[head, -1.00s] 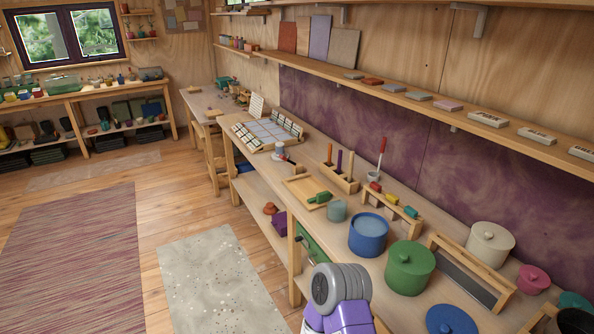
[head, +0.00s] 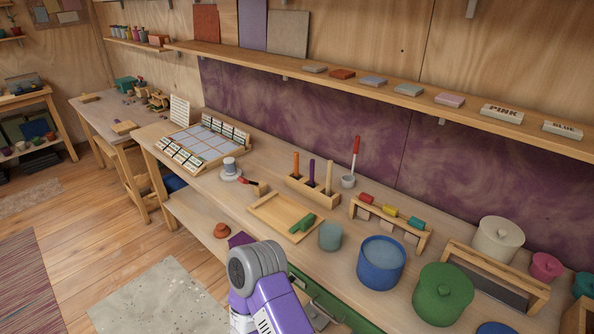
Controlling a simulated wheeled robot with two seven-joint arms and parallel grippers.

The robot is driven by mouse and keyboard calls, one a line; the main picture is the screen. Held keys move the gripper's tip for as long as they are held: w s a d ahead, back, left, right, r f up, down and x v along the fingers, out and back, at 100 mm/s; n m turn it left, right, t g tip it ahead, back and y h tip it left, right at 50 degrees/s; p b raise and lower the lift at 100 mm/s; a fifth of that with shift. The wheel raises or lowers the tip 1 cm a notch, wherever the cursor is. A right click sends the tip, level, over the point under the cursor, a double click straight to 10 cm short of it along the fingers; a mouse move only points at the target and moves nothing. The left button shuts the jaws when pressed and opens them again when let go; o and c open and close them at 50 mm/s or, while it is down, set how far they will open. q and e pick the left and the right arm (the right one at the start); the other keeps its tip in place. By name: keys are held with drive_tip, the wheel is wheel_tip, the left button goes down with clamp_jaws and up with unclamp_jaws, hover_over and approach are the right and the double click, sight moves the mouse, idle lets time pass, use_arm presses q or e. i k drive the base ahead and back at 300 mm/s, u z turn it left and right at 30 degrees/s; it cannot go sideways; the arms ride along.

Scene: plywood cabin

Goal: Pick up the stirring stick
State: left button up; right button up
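A stick with a red upper part (head: 355,154) stands upright in a small grey-white cup (head: 347,181) at the back of the workbench. A wooden holder (head: 318,196) left of it has an orange-handled stick (head: 296,165), a purple-handled stick (head: 311,173) and a plain wooden stick (head: 329,178) upright in it. I cannot tell from looks which of these is the stirring stick. A purple and grey link of one of my arms shows at the bottom centre, in front of the bench. Neither gripper shows.
Nearby on the workbench (head: 215,186) are a wooden tray (head: 262,205) with a green tool, a teal cup (head: 331,237), a blue pot (head: 381,263), a green lidded pot (head: 442,294) and a small rack (head: 382,228) with coloured pieces. A long shelf (head: 330,93) runs above.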

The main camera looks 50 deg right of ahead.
sight(329, 166)
drive_tip(key=i, duration=2.3)
drive_tip(key=z, duration=2.95)
